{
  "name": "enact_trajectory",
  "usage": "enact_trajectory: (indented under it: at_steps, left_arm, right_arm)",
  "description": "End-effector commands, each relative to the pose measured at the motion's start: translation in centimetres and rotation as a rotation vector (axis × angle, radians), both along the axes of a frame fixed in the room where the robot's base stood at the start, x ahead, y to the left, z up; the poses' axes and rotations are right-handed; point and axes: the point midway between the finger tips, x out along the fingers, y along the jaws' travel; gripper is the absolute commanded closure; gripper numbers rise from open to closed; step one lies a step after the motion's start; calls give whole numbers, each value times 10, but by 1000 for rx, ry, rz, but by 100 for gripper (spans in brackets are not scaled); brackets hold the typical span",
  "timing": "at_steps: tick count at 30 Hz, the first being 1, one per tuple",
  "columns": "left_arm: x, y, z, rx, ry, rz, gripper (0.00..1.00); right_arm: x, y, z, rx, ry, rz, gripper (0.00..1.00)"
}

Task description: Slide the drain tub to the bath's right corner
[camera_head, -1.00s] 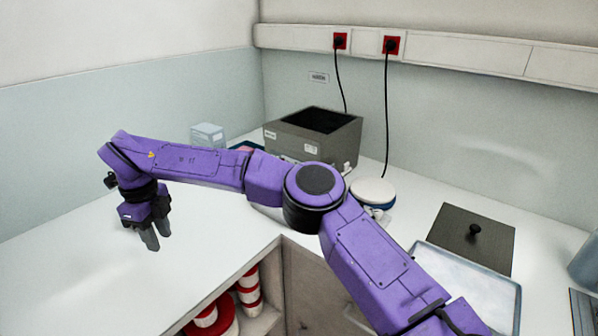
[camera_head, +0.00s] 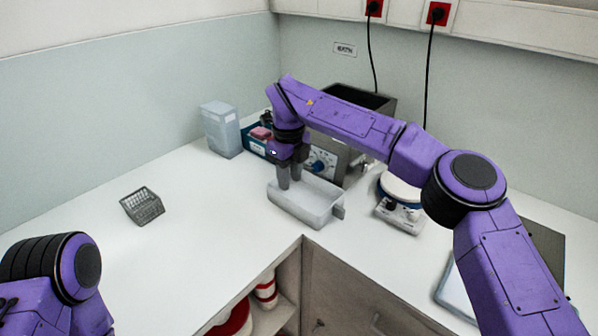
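The drain tub (camera_head: 318,214) is a shallow pale grey tray with a small spout or tab at its right end. It stands on the white counter in front of the bath. The bath (camera_head: 349,160) is a dark grey box with a dial on its front, partly hidden by my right arm. My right gripper (camera_head: 290,179) points down at the tub's left back part. Its fingertips look at or just inside the tub's rim; contact and finger opening are unclear. Part of my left arm shows at the lower left, with its gripper out of view.
A small grey wire basket (camera_head: 143,206) stands at left. A translucent container (camera_head: 221,129) and a blue tray (camera_head: 256,143) holding a pink item stand left of the bath. A white-topped round device (camera_head: 399,190) stands right of the tub. The left counter is mostly clear.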

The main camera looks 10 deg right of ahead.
Motion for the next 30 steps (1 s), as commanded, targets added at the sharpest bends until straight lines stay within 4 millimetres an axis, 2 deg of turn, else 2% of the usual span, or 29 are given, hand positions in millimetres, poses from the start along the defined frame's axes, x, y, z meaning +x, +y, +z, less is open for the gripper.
enact_trajectory:
  at_steps: [6, 10, 21, 25, 30]
  left_arm:
    - [0, 0, 0, 0, 0, 0, 100]
    - [0, 0, 2, 0, -1, 0, 100]
    - [0, 0, 18, 0, -1, 0, 100]
    - [0, 0, 22, 0, -1, 0, 100]
    - [0, 0, 23, 0, -1, 0, 100]
  right_arm:
    - [0, -3, -1, 0, 0, -4, 66]
    - [0, -2, -10, 0, 2, -3, 66]
    - [-1, -2, -78, 1, 4, -2, 66]
    - [0, -2, -95, 1, 2, -3, 66]
    - [0, -2, -105, 0, 0, -2, 66]
